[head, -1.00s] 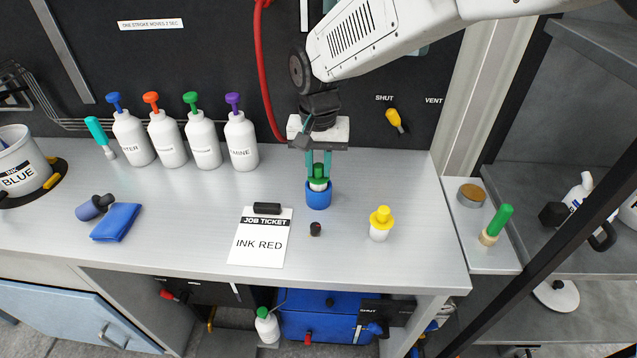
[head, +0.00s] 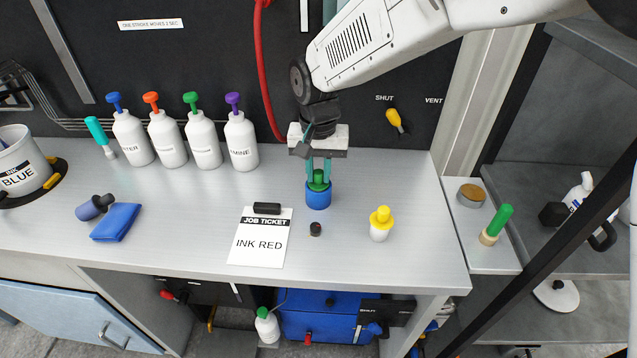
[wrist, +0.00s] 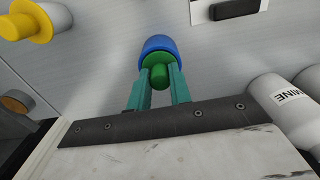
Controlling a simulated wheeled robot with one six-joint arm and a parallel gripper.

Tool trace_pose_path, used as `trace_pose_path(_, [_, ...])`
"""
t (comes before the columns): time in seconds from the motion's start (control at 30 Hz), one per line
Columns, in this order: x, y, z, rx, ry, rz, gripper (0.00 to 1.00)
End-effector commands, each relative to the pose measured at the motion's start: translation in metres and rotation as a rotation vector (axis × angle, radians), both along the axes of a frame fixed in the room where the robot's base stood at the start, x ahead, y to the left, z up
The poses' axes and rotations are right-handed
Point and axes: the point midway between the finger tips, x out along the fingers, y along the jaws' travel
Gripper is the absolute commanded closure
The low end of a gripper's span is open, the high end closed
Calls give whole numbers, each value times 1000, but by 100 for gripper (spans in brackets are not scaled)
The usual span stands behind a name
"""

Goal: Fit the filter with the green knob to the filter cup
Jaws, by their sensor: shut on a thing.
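The filter with the green knob (head: 319,178) sits in the mouth of the blue filter cup (head: 318,196) on the bench. Its white body, seen earlier above the rim, is now hidden inside the cup. My gripper (head: 319,168) is above the cup, shut on the green knob from both sides. In the wrist view, the teal fingers (wrist: 159,88) flank the green knob (wrist: 159,75), with the blue cup (wrist: 158,44) just beyond. How firmly the filter is seated cannot be seen.
A filter with a yellow knob (head: 380,222) stands to the right. A small black cap (head: 316,229) and the job ticket (head: 261,238) lie in front. White bottles (head: 241,142) stand at the left back, and a blue cloth (head: 116,222) lies left. The bench between cup and yellow filter is clear.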

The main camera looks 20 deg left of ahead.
Motion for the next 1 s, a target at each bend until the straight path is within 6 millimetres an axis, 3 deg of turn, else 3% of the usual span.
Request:
trace_pose_path(0.47, [0,0,-2,0,1,0,100])
trace_pose_path(0.5, [0,0,-2,0,1,0,69])
trace_pose_path(0.57, [0,0,-2,0,0,0,54])
trace_pose_path(0.87, [0,0,0,0,0,0,54])
trace_pose_path(1.0, [0,0,15,2,-2,0,54])
